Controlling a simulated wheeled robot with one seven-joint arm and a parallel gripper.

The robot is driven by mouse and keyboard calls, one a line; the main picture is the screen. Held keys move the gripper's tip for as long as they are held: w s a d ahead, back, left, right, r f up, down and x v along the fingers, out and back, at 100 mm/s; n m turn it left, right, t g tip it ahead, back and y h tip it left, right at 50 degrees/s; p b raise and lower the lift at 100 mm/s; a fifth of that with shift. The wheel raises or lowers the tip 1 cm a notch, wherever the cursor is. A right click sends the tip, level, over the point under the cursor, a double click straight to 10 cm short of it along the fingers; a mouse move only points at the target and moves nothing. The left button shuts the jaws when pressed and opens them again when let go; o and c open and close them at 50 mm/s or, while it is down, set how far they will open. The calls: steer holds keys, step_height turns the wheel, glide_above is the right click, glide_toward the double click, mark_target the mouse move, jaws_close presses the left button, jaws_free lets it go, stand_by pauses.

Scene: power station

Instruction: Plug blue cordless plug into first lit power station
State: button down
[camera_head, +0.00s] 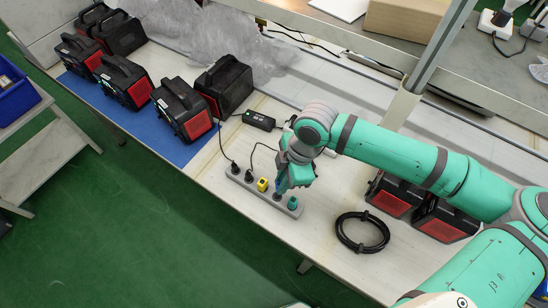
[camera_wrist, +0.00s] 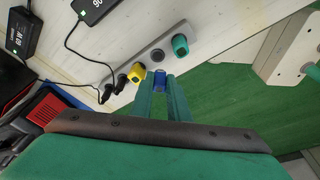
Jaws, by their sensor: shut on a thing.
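The blue plug (camera_wrist: 160,81) is pinched between the fingertips of my gripper (camera_wrist: 159,86) in the wrist view. In the head view my gripper (camera_head: 280,188) is over the grey power strip (camera_head: 237,180) and mostly hides the plug. The wrist view shows a bare socket (camera_wrist: 158,55) on the strip, between a yellow plug (camera_wrist: 137,72) and a teal plug (camera_wrist: 180,45); the blue plug looks clear of it. Black and red power stations stand in a row on a blue mat at left: left (camera_head: 80,54), middle (camera_head: 123,82), right (camera_head: 182,110). Which are lit is too small to tell.
Two black plugs (camera_head: 241,173) with cords sit in the strip. A black adapter (camera_head: 259,120) lies behind it. A coiled black cable (camera_head: 362,232) lies to the right. More stations (camera_head: 440,220) stand under the shelf. Clear plastic wrap (camera_head: 220,40) lies behind the row.

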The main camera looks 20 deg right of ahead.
steer(key=shift+w+f, duration=0.2)
steer(key=shift+f, duration=1.45)
steer(key=shift+w+f, duration=0.2)
steer(key=shift+f, duration=1.4)
steer(key=c, duration=1.6)
jaws_free()
steer(key=v, duration=1)
steer(key=shift+d+r, duration=0.15)
steer(key=shift+r, duration=0.2)
